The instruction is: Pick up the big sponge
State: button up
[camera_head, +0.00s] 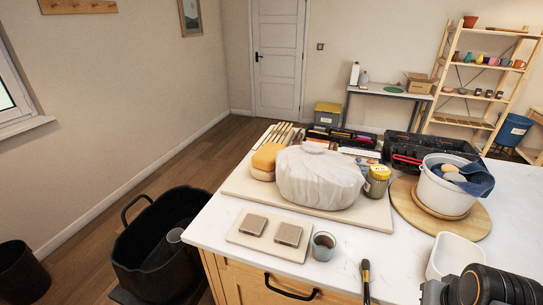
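A large orange-yellow sponge (267,155) lies at the back left of the pale board on the white table, left of a lump wrapped in white cloth (320,176). Smaller pale sponge-like pieces (452,174) lie in a white bucket (446,195) with a blue cloth at the right. A black part of my arm shows at the bottom right; my gripper's fingers are not in view.
A yellow-lidded jar (377,181) stands right of the lump. Wooden tools (281,134) and black tool trays (342,137) lie behind. Two small tiles (271,230), a grey cup (323,246) and a brush (366,279) are in front. A black tub (150,258) stands left of the table.

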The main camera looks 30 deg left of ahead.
aim_at(264, 160)
jog(key=k, duration=1.2)
jog(key=u, duration=1)
jog(key=i, duration=0.6)
jog(key=u, duration=0.65)
jog(key=i, duration=0.85)
jog(key=z, duration=0.35)
